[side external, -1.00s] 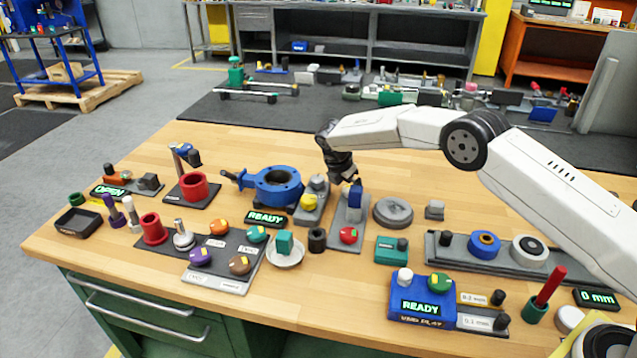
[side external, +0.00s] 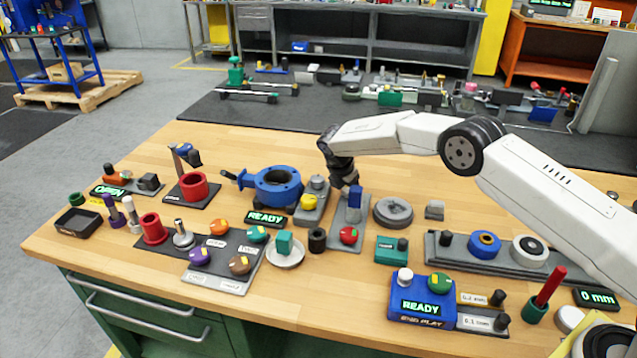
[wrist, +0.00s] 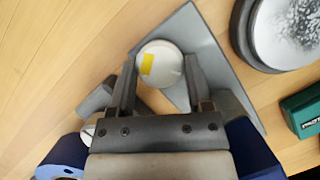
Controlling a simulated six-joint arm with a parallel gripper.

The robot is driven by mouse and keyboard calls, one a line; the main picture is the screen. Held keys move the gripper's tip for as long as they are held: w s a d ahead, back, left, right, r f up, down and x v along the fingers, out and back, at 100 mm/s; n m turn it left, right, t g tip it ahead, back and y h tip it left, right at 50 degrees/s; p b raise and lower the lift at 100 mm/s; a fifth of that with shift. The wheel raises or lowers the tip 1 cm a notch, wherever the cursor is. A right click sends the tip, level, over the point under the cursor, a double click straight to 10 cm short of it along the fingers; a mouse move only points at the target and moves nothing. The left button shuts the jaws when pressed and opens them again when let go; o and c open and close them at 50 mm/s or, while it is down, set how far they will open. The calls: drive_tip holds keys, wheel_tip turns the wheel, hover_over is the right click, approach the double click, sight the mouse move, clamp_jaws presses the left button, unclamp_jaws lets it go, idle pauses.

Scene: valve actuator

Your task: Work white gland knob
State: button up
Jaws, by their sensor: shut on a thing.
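The white gland knob (wrist: 160,64) is a round white disc with a yellow mark near its left edge, seen from above in the wrist view. My gripper (wrist: 160,75) has one finger on each side of it and is shut on it. The knob sits over a grey angled plate (wrist: 185,30). In the side view my gripper (side external: 347,181) reaches down at the far end of the grey plate (side external: 341,226), by a blue upright block (side external: 354,204). The knob cannot be made out there.
A red knob (side external: 348,235) sits at the plate's near end. A round grey disc (side external: 393,212) stands close on the right. Bare wood lies behind.

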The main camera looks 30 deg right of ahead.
drive_tip(key=shift+m, duration=0.4)
drive_tip(key=shift+w+m+g, duration=0.15)
drive_tip(key=shift+m+g, duration=0.55)
drive_tip(key=shift+m, duration=1.2)
drive_tip(key=o, duration=1.3)
drive_tip(key=shift+r, duration=0.15)
drive_tip(key=shift+v, duration=2.15)
drive_tip(key=shift+a+r, duration=0.2)
drive_tip(key=shift+r, duration=3.5)
